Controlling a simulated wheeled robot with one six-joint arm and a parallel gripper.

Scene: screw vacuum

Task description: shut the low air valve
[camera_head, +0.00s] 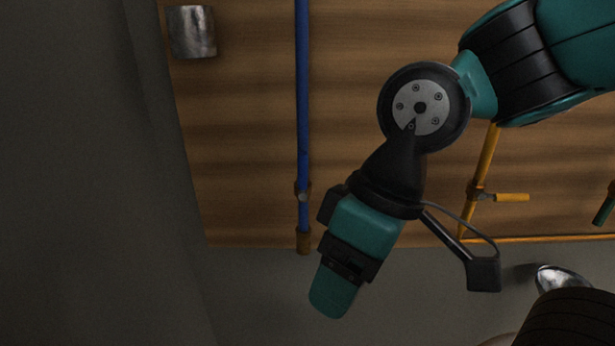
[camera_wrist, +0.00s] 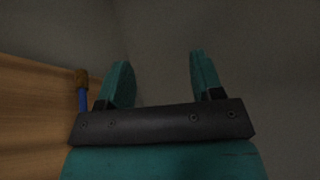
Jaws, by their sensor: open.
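A yellow pipe (camera_head: 487,155) to the right has a valve (camera_head: 475,192) whose yellow lever (camera_head: 512,197) sticks out sideways to the right. No label shows which pipe carries air. My gripper (camera_head: 333,298) hangs just right of and below the blue pipe's end in the head view. In the wrist view, my gripper (camera_wrist: 162,82) is open with nothing between its fingers; the blue pipe's end (camera_wrist: 82,78) is left of them.
A metal cylinder (camera_head: 192,32) is on the wall at upper left. A yellow horizontal pipe (camera_head: 545,239) runs along the wall's lower edge. A green piece (camera_head: 606,206) shows at the right edge. A shiny metal object (camera_head: 560,281) lies at lower right. Grey floor (camera_head: 250,295) is clear left of my gripper.

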